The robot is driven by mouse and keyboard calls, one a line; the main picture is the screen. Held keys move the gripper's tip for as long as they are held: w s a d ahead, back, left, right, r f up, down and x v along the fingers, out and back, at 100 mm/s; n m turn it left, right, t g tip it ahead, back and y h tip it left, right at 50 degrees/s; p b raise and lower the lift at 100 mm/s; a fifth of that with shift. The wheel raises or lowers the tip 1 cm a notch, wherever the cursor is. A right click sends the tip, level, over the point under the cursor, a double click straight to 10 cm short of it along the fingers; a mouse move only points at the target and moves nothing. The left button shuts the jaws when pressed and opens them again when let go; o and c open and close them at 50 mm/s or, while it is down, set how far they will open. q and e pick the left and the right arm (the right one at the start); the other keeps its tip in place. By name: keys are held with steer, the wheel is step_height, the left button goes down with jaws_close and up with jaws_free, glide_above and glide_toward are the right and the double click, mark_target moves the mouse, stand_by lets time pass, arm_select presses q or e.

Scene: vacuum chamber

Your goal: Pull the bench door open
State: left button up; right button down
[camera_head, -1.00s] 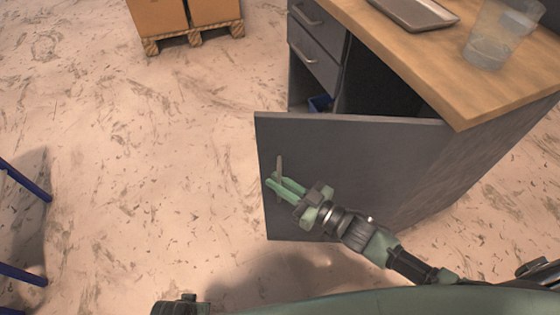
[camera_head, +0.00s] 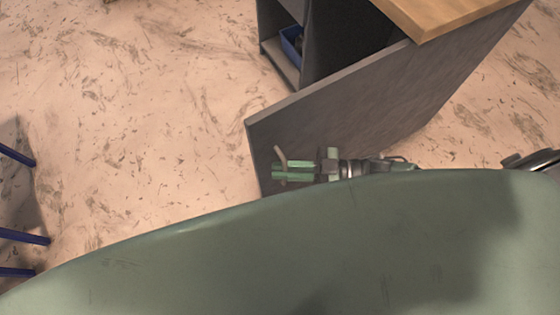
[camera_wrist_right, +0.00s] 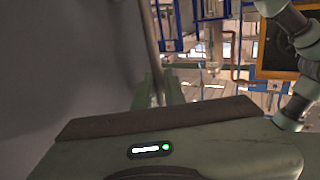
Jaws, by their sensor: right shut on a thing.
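The grey bench door (camera_head: 350,115) stands swung open from the bench in the head view. Its metal handle (camera_head: 281,158) is a thin bar near the door's free edge. My right gripper (camera_head: 287,171) is shut on the handle, its green fingers around the bar. In the right wrist view the handle (camera_wrist_right: 150,45) rises between the fingers (camera_wrist_right: 155,90), with the door's grey face (camera_wrist_right: 65,60) on the left. My left gripper is not in view. My green body covers the lower part of the head view.
The bench's wooden top (camera_head: 440,14) is at the upper right. Its open cabinet holds a blue bin (camera_head: 292,42). Blue metal legs (camera_head: 20,236) stand at the left edge. The floor left of the door is clear.

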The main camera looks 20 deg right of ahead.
steer(key=shift+f, duration=0.1)
steer(key=c, duration=1.8)
jaws_free()
steer(key=v, duration=0.7)
steer(key=shift+s+d, duration=0.15)
steer(key=shift+d, duration=0.25)
